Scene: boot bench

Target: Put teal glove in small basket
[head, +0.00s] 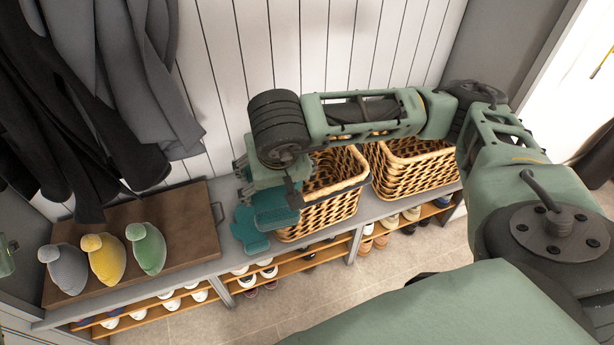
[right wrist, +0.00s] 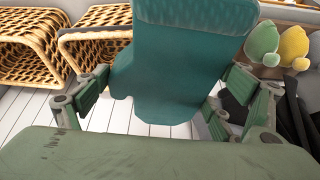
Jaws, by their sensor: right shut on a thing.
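The teal glove (head: 251,232) hangs from my right gripper (head: 268,192) over the bench, just left of the nearer basket. In the right wrist view the glove (right wrist: 180,65) fills the space between the fingers (right wrist: 165,90), which are shut on it. Two woven baskets stand on the bench: a left one (head: 335,205) with a dark band, partly hidden by my right arm, and a right one (head: 415,175). I cannot tell for certain which is the small basket. A green sliver at the left edge may be my left gripper (head: 5,257); its fingers cannot be made out.
Dark coats (head: 120,90) hang above. Shoes fill the shelves below.

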